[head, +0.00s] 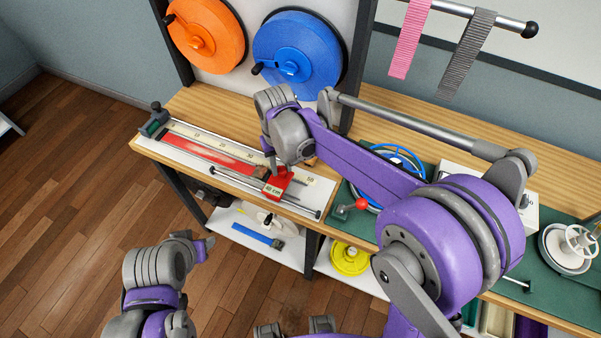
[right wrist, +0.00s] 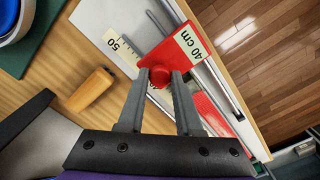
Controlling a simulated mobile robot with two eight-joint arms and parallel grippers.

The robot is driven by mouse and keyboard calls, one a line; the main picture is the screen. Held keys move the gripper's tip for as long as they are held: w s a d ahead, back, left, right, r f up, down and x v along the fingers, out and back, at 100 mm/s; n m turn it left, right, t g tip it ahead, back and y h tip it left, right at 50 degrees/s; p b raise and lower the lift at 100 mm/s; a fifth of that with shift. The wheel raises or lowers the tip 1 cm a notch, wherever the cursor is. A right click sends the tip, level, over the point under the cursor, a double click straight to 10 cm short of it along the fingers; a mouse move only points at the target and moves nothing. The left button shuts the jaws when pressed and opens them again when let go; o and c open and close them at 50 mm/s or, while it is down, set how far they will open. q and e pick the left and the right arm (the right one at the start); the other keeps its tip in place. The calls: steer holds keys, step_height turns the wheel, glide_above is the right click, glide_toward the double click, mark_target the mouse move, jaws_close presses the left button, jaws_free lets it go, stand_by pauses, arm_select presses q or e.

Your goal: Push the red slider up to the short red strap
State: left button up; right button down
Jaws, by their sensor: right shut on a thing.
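The red slider (head: 279,181), labelled 40 cm, sits near the right end of the white measuring board (head: 318,190). In the right wrist view the slider (right wrist: 187,49) has a round red knob (right wrist: 160,75) between my right fingers. My right gripper (head: 272,164) is shut on this knob; it also shows in the right wrist view (right wrist: 160,84). The short red strap (head: 205,150) lies flat along the board, left of the slider. In the right wrist view the strap (right wrist: 211,116) is partly behind a finger, so I cannot tell whether they touch. My left gripper (head: 204,246) is low at the left, its jaws unclear.
A green and grey clamp (head: 154,121) stands at the board's left end. Orange (head: 205,36) and blue (head: 297,55) spools hang behind. An orange handle (right wrist: 92,90) lies beside the board. A red-knobbed lever (head: 361,204) is to the right. Pink and grey straps hang from a rail.

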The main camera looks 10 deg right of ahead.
steer(key=shift+w+a, duration=0.2)
steer(key=c, duration=0.9)
jaws_free()
steer(key=o, duration=0.3)
steer(key=shift+a, duration=0.1)
step_height(320, 180, up, 11)
steer(key=shift+f, duration=0.1)
